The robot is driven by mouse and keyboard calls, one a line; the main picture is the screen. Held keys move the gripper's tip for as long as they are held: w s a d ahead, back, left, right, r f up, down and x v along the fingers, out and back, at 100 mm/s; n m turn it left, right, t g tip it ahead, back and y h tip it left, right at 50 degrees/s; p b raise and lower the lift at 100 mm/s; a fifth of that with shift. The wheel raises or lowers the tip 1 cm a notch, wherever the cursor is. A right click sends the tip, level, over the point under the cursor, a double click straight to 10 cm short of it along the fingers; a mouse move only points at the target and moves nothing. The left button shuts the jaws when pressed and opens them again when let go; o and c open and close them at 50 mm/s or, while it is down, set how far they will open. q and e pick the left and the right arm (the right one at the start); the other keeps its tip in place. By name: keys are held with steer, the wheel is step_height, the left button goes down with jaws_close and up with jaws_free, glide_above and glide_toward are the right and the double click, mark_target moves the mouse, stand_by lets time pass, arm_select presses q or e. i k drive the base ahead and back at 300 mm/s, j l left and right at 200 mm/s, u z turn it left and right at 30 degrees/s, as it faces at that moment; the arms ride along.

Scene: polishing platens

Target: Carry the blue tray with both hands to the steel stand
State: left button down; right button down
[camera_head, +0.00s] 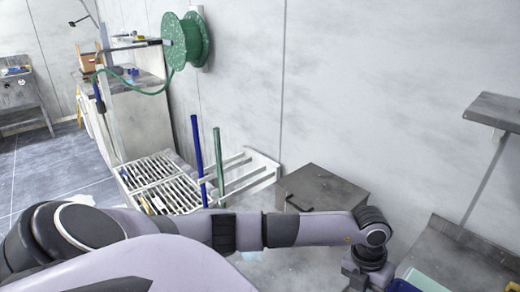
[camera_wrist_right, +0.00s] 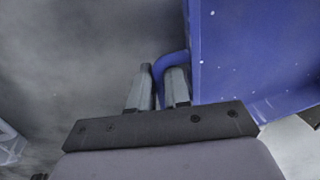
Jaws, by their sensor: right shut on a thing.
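The blue tray (camera_wrist_right: 255,50) fills the right of the right wrist view, showing a blue wall with a looped handle (camera_wrist_right: 172,62). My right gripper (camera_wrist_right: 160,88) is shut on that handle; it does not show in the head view. In the head view my left arm crosses from the left, and my left gripper (camera_head: 356,282) is at the bottom edge, mostly cut off, so its jaws cannot be made out. A blue edge (camera_head: 400,286) beside it may be part of the tray. A steel stand with legs (camera_head: 22,92) is at the far left; I cannot tell if it is the task's stand.
A grey bench (camera_head: 460,262) lies at the lower right, under a wall shelf (camera_head: 497,112). A grey metal cabinet (camera_head: 322,190) stands against the wall. White slatted racks (camera_head: 165,183), blue and green poles and a green hose reel (camera_head: 184,42) are left of it. Tiled floor (camera_head: 45,165) is open at left.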

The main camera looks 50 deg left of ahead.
mark_target(260, 256)
steer(key=j, duration=0.85)
steer(key=k+j, duration=0.15)
steer(key=j, duration=1.6)
steer(key=k+z, duration=0.05)
